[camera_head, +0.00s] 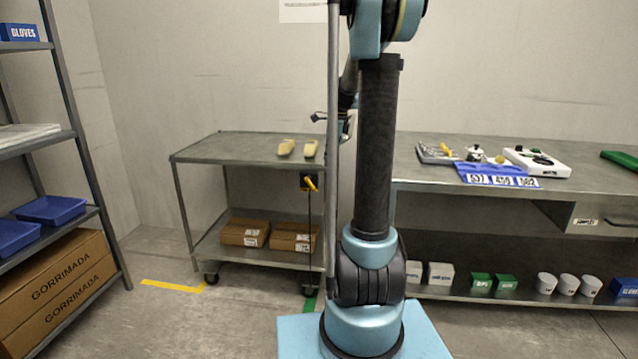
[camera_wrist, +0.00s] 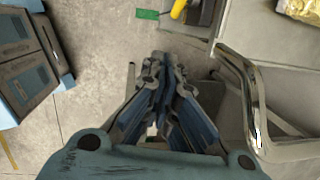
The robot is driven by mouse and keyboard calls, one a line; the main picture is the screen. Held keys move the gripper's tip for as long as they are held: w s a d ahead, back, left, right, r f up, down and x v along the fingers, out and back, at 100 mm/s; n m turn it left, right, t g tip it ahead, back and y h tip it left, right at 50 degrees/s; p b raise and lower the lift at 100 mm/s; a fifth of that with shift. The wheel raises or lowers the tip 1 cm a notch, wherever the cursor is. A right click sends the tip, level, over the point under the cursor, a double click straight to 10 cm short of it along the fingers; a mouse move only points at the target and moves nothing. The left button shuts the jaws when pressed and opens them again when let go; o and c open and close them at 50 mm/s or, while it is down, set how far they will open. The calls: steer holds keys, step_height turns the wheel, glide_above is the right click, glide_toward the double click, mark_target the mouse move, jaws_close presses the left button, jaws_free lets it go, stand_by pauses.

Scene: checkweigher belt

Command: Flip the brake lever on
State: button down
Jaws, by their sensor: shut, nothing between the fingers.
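The brake lever (camera_head: 311,183) is a small yellow handle on a black box at the right end of a steel trolley (camera_head: 225,146), below its top. I cannot tell the lever's on or off position.
The trolley's bent tube handle (camera_wrist: 240,75) is close to the right of my gripper. Two pale objects (camera_head: 287,148) lie on the trolley top, and cartons (camera_head: 243,233) on its lower shelf. A workbench (camera_head: 409,170) stands right, a shelf rack (camera_head: 66,90) left. Floor between is clear.

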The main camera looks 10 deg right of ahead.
mark_target(310, 182)
steer(key=shift+w+d+f+m, duration=0.1)
steer(key=shift+w+m, duration=0.1)
steer(key=shift+w, duration=0.2)
steer(key=shift+w+d+f+m, duration=0.1)
steer(key=shift+w+m, duration=0.1)
steer(key=shift+w, duration=0.15)
steer(key=w+a+x, duration=0.1)
steer(key=a+x, duration=0.1)
steer(key=x, duration=1)
steer(key=shift+w+a, duration=0.2)
steer(key=shift+a, duration=0.2)
steer(key=shift+a+f, duration=0.1)
steer(key=shift+a, duration=0.05)
